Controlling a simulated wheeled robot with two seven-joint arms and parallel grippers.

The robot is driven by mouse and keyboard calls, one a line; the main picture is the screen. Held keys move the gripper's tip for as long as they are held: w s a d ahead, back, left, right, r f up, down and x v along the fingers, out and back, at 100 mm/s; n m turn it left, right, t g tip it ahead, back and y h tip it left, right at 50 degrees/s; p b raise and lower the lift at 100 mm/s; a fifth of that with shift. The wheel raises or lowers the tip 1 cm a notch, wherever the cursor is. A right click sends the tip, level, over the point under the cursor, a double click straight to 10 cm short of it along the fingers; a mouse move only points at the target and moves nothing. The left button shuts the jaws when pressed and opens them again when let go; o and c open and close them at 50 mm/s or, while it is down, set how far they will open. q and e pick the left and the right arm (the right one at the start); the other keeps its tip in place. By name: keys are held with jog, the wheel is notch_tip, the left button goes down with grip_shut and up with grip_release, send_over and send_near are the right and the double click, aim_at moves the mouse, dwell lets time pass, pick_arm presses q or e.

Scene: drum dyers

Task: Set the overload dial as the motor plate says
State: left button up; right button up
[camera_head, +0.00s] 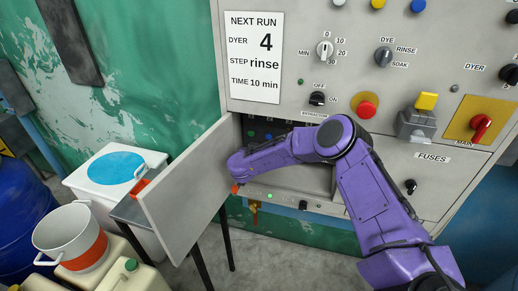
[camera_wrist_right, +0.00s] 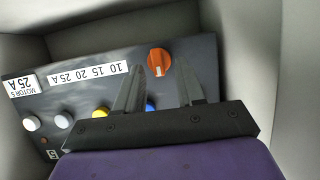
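In the right wrist view an orange dial (camera_wrist_right: 159,58) with a white mark, which points down in the picture, stands on a dark panel (camera_wrist_right: 85,92). A white scale label (camera_wrist_right: 88,74) beside it reads 10 15 20 25 A. The motor plate (camera_wrist_right: 22,86) at the left reads 25 A. My right gripper (camera_wrist_right: 162,66) is open, its two dark fingers spread, with the dial seen between and beyond the tips. I cannot tell whether they touch it. In the head view my right arm reaches into the open compartment and its gripper is hidden. My left gripper is out of view.
An open grey door (camera_head: 185,190) hangs left of the compartment. In the wrist view, pale compartment walls (camera_wrist_right: 285,60) close in, and white (camera_wrist_right: 32,123), yellow (camera_wrist_right: 101,113) and blue (camera_wrist_right: 150,107) buttons sit near the fingers. A white tub (camera_head: 110,170) stands beyond the door.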

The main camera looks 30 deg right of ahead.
jog(key=shift+w+d+f, duration=0.1)
jog(key=shift+w+d, duration=0.05)
jog(key=shift+d, duration=0.05)
jog(key=c, duration=0.7)
jog(key=shift+d, duration=0.15)
